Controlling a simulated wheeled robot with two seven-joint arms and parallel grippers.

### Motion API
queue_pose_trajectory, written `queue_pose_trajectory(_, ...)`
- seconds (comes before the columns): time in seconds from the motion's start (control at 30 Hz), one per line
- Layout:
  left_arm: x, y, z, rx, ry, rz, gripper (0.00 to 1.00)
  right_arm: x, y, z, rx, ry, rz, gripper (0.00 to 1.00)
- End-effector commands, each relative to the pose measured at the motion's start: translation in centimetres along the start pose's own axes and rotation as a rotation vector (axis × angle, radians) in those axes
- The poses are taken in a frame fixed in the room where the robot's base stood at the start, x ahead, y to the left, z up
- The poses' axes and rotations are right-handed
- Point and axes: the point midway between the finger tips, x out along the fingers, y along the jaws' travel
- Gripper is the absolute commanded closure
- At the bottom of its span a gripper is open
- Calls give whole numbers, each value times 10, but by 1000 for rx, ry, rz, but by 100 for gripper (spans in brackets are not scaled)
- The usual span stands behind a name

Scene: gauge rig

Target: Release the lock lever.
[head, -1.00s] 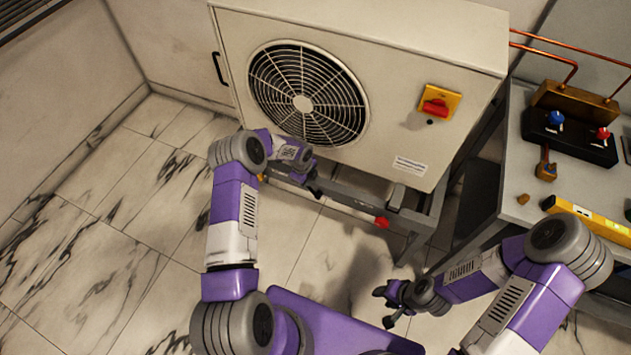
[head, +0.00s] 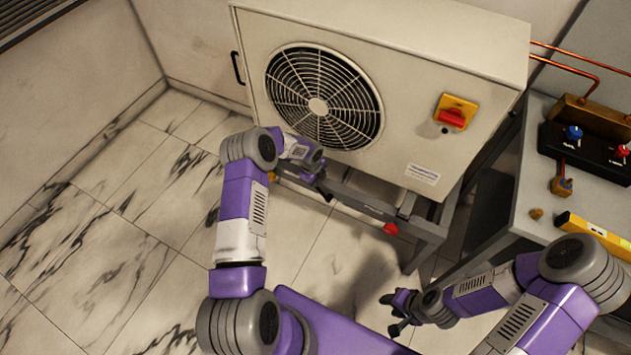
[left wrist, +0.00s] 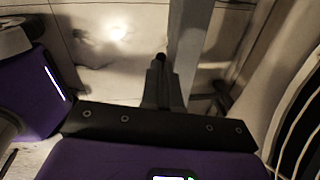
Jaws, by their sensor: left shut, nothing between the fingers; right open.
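A lever with a red knob (head: 391,229) shows on the lower front rail of the stand under the big fan unit; I take it to be the lock lever. My left gripper (head: 326,192) is at the same rail, left of the red knob and apart from it. Its fingers (left wrist: 160,70) are shut and empty in the left wrist view, in front of a grey bar; whether they touch it I cannot tell. The red knob is not visible in that view. My right gripper (head: 391,314) is open and empty over the floor, below the red knob in the picture.
The fan unit (head: 400,110) carries a red switch on a yellow plate (head: 455,112). At right, a bench (head: 530,215) holds a black valve block (head: 585,150) with blue and red knobs, a brass fitting and a yellow level (head: 590,235). Marble floor is clear at left.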

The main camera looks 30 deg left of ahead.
Motion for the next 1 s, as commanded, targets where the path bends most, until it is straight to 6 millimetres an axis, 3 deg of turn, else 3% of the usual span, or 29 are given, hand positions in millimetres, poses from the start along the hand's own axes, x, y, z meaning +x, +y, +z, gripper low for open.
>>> queue_pose_trajectory(0.2, -47, -4, 2, 4, 0, -2, 100, -28, -10, 1, 0, 0, 0, 57)
queue_pose_trajectory(0.4, -76, -5, 3, 6, 0, -1, 100, -43, -16, 2, 0, 0, 0, 57)
queue_pose_trajectory(0.6, -86, -5, 3, 7, 2, 1, 100, -48, -18, 2, 0, 0, 0, 57)
queue_pose_trajectory(1.0, -86, -5, 3, 8, 1, 0, 100, -48, -18, 2, 0, 0, 0, 57)
